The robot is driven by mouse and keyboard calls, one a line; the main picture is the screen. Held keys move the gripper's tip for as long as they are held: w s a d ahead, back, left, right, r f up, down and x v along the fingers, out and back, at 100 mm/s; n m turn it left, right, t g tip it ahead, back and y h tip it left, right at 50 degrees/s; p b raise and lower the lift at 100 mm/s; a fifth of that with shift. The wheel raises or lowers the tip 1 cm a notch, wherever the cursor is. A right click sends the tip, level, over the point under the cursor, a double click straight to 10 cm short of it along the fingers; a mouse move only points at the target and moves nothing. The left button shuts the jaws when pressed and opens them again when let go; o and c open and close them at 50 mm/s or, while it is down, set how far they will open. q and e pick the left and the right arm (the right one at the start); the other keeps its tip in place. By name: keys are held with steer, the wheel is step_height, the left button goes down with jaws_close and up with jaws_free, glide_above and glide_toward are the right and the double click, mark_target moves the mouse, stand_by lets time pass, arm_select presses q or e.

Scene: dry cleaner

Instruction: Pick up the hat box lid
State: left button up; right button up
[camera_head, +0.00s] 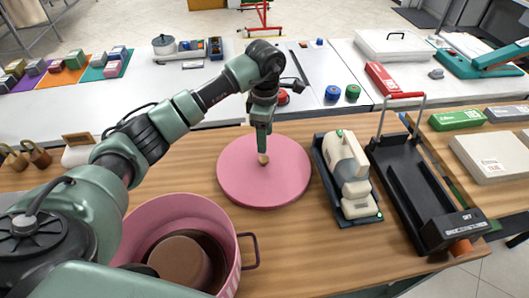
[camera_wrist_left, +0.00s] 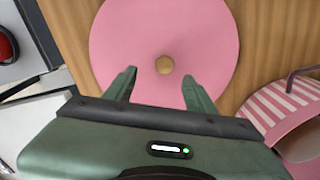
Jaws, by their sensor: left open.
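The pink round hat box lid (camera_head: 240,182) lies flat on the wooden counter, with a small tan knob (camera_head: 263,160) at its centre. My left gripper (camera_head: 263,148) points down over the middle of the lid. In the left wrist view the gripper (camera_wrist_left: 160,84) is open, its fingertips spread to either side just short of the knob (camera_wrist_left: 164,65). The fingers look empty; whether they touch the lid (camera_wrist_left: 205,30) I cannot tell. The open pink hat box (camera_head: 160,215) stands in front of the lid, with a brown round thing (camera_head: 180,262) inside. My right gripper is not in view.
A cream device on a dark tray (camera_head: 347,175) stands close right of the lid, and a black stand with a handle (camera_head: 415,195) beyond it. Brass padlock-shaped weights (camera_head: 35,154) sit at left. A white table (camera_head: 120,108) with several boxes is behind.

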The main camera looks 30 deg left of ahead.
mark_target(264, 158)
arm_select(q)
steer(key=f, duration=0.1)
steer(key=f+p, duration=0.1)
steer(key=shift+s+d+f, duration=0.15)
steer(key=shift+s+f, duration=0.15)
steer(key=shift+s, duration=0.1)
step_height(264, 158, down, 4)
steer(key=shift+r+p, duration=0.1)
steer(key=shift+p, duration=0.6)
steer(key=shift+f, duration=0.5)
steer(key=c, duration=0.9)
jaws_close()
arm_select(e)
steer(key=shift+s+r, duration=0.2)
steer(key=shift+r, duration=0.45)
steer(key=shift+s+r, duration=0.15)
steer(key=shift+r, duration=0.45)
